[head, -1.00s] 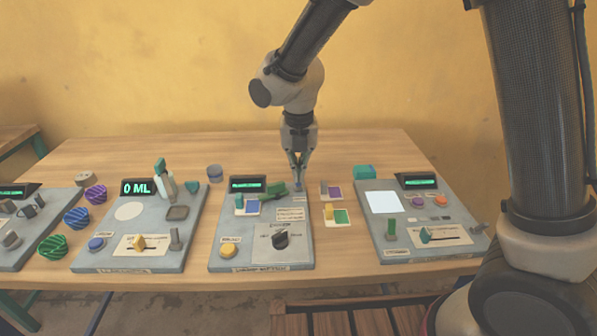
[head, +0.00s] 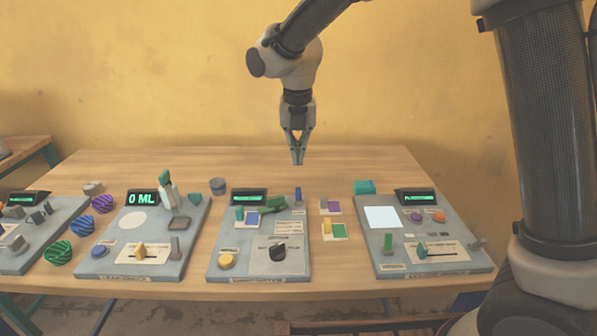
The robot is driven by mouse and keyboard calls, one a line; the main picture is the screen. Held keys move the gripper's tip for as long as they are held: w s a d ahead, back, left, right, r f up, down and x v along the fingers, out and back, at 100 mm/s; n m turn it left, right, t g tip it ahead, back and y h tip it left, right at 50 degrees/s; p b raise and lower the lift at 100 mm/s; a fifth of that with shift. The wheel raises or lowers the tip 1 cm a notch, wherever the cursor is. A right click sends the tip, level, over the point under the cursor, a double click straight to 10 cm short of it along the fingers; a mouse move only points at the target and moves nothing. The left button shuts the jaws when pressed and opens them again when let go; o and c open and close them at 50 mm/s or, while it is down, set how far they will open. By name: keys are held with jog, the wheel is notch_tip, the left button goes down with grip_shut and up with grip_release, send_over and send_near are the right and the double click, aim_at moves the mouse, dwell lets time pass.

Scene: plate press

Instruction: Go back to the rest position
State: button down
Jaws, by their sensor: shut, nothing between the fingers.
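My gripper (head: 298,160) points down in the upper middle of the head view. Its fingertips meet, with nothing between them. It hangs in the air above the back of the wooden table (head: 340,165), apart from everything on it. Below it is the middle grey panel (head: 222,248), with a dark screen (head: 249,197), a green piece (head: 275,203), a small blue upright piece (head: 298,196), a black knob (head: 278,252) and a yellow button (head: 227,261).
A panel reading "0 ML" (head: 142,199) stands to the left, beside striped balls (head: 81,222). The right panel (head: 400,258) has a white square (head: 382,217). Small colored cards (head: 338,231) lie between panels. The air around my gripper is free.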

jog(key=shift+w+r, duration=0.55)
jog(key=shift+r, duration=0.05)
jog(key=s+d+r+m+t, duration=0.1)
jog(key=s+d+r+m, duration=0.1)
jog(key=s+d+m, duration=0.6)
jog(key=s+d+r+m+t, duration=0.1)
jog(key=s+d+r+m, duration=0.2)
jog(key=s+d+m, duration=0.6)
jog(key=s+d+r+m+t, duration=0.1)
jog(key=s+d+r+m, duration=0.2)
jog(key=s+d+m, duration=0.6)
jog(key=d+m, duration=0.8)
jog(key=m, duration=0.2)
jog(key=shift+s+d+r, duration=0.2)
jog(key=shift+d+r, duration=0.05)
jog(key=shift+d, duration=0.15)
